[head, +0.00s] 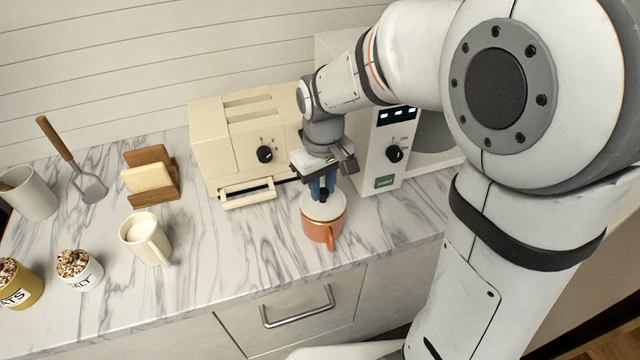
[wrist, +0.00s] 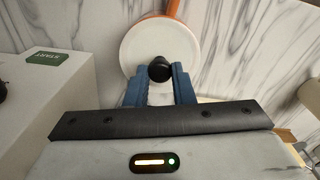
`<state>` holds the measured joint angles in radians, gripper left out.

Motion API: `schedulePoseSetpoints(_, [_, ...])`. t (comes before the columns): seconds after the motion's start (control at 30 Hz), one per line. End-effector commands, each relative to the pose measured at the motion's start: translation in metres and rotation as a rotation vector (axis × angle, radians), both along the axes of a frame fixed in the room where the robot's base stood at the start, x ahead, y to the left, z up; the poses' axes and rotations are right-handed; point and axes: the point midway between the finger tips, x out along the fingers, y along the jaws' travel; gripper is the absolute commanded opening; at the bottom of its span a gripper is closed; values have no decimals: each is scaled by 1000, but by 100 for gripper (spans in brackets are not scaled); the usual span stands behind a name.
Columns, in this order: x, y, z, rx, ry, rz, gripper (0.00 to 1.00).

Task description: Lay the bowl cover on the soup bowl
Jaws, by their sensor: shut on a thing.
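The bowl cover is a pale round lid (head: 334,209) with a dark knob; it also fills the top middle of the wrist view (wrist: 150,42). My gripper (head: 323,192) is shut on the knob (wrist: 160,69), its blue fingers on either side in the wrist view. The orange soup bowl (head: 318,232) stands near the counter's front edge, its handle toward the front. The cover lies over the bowl's mouth and hides its inside. In the wrist view a strip of orange rim and the handle (wrist: 173,8) show past the cover. I cannot tell whether cover and rim touch.
A cream toaster (head: 225,150) and a white microwave (head: 370,160) stand close behind the bowl. A cream mug (head: 150,240), small jars (head: 82,272) and a wooden rack (head: 150,180) are to the left. The marble counter (head: 230,255) between mug and bowl is clear.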

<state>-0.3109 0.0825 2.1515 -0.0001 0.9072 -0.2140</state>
Motion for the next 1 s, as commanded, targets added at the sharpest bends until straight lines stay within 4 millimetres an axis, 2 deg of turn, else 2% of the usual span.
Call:
schedulePoseSetpoints(0.97, [0, 1, -13, -1, 1, 2, 0])
schedulePoseSetpoints(1.0, [0, 1, -12, 0, 0, 2, 25])
